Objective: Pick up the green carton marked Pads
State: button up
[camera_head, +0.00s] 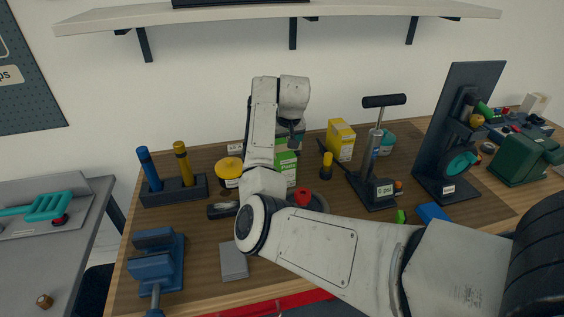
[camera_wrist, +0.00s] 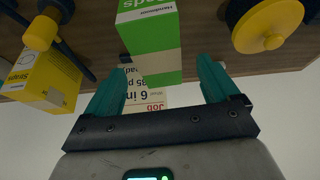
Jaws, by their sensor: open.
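The green carton (camera_head: 291,167), with a white lower part, stands on the wooden bench in the head view, partly hidden by my arm. In the wrist view the carton (camera_wrist: 150,38) appears upside down at top centre, with white lettering ending in "ds" and a pale tan band at its near end. My gripper (camera_wrist: 162,68) is open and empty, its teal fingers to the left and right of the carton's near end in that picture. I see gaps on both sides and cannot tell how deep the carton sits between them. In the head view my arm largely hides the gripper.
A yellow carton (camera_head: 340,140) stands to the right and a yellow-lidded round container (camera_head: 229,171) to the left. A floor pump (camera_head: 378,165) stands further right. A red knob (camera_head: 301,197) is close in front. A printed card (camera_wrist: 147,98) shows past the carton. A shelf (camera_head: 270,13) hangs above.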

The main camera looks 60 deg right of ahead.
aim_at(283, 149)
jog(key=shift+s+p+x, duration=0.2)
jog(key=shift+p+x, duration=0.15)
jog(key=shift+x, duration=1.7)
jog(key=shift+f, duration=0.3)
jog(key=shift+c, duration=0.3)
jog(key=c, duration=1.3)
jog(key=shift+c, duration=0.8)
jog(key=shift+r, duration=0.15)
